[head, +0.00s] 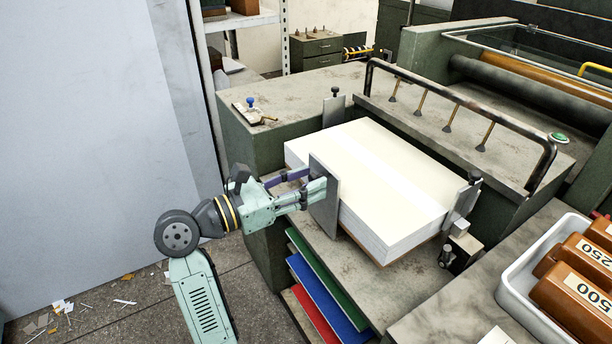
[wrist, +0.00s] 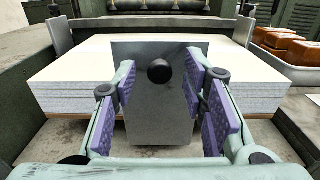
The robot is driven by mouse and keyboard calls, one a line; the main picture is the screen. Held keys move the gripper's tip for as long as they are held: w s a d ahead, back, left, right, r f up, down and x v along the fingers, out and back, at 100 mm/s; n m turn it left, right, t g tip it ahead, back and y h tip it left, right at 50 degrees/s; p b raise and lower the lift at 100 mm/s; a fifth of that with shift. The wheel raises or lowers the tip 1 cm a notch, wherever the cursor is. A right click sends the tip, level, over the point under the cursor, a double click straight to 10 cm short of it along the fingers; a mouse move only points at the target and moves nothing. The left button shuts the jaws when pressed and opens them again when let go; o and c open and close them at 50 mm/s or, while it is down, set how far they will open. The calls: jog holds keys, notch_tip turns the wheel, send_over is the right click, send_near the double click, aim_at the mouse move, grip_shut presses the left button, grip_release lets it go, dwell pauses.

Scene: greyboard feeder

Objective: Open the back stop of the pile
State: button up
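The pile (head: 375,180) is a thick stack of white board on the feeder; it also shows in the wrist view (wrist: 70,75). The back stop (head: 324,205) is an upright grey metal plate against the pile's near side. In the wrist view the back stop (wrist: 155,125) faces me, with a round black knob (wrist: 158,71) on its upper part. My gripper (head: 307,187) is open in front of the plate. In the wrist view its purple-padded fingers (wrist: 160,92) stand left and right of the knob, apart from it. The head view hides the knob.
Other upright metal stops stand at the pile's far left corner (head: 334,107) and right corner (head: 462,205). A dark rail (head: 460,100) with suckers spans the back. A white tray (head: 515,283) of brown weights is at right. Coloured boards (head: 325,290) lie below. Open floor is at left.

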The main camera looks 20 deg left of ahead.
jog(key=shift+w+d, duration=0.2)
jog(key=shift+c, duration=0.5)
grip_shut()
dwell(0.4)
